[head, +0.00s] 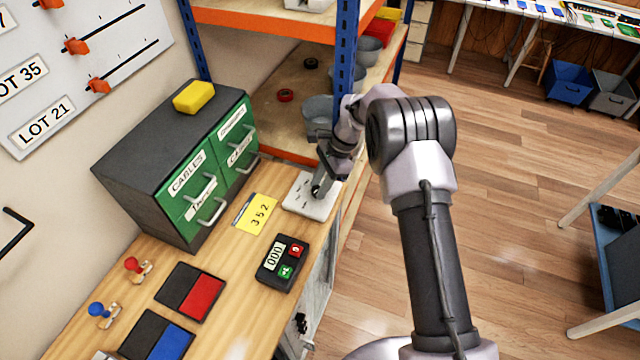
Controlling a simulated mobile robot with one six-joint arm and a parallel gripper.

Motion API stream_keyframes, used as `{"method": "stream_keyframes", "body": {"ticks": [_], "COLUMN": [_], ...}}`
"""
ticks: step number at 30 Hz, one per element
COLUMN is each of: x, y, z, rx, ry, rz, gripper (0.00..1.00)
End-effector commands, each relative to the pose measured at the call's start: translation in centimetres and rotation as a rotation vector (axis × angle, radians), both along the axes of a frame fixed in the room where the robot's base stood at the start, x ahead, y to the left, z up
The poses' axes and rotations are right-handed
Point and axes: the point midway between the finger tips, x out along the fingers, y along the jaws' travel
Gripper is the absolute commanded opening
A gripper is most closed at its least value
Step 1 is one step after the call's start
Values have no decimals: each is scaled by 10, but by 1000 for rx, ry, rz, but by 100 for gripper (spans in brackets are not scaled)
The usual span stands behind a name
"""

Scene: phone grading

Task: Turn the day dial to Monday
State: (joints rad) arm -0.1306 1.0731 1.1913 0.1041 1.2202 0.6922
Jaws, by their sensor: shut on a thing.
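A white plate with small dark marks (296,204), which looks like the day dial's plate, lies on the wooden bench near its right edge. My gripper (318,188) reaches down onto the plate from the upper right. It is shut on a small dark knob at the plate's middle, which looks like the day dial. The fingers and my wrist hide most of the knob. The day marks are too small to read, so I cannot tell where the dial points.
A yellow card reading 352 (256,214) and a black counter box (282,263) lie left of and below the plate. A green drawer cabinet (205,170) with a yellow sponge (193,97) stands behind. Shelves with grey bins (318,113) rise beyond. Stamps and ink pads lie at lower left.

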Motion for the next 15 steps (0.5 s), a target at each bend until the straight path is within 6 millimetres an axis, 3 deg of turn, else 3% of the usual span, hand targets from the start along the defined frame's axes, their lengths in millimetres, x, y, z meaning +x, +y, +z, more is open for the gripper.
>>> {"method": "stream_keyframes", "body": {"ticks": [15], "x": [1], "y": [0], "z": [0], "rx": [0], "ry": [-2], "rz": [37], "gripper": [0]}}
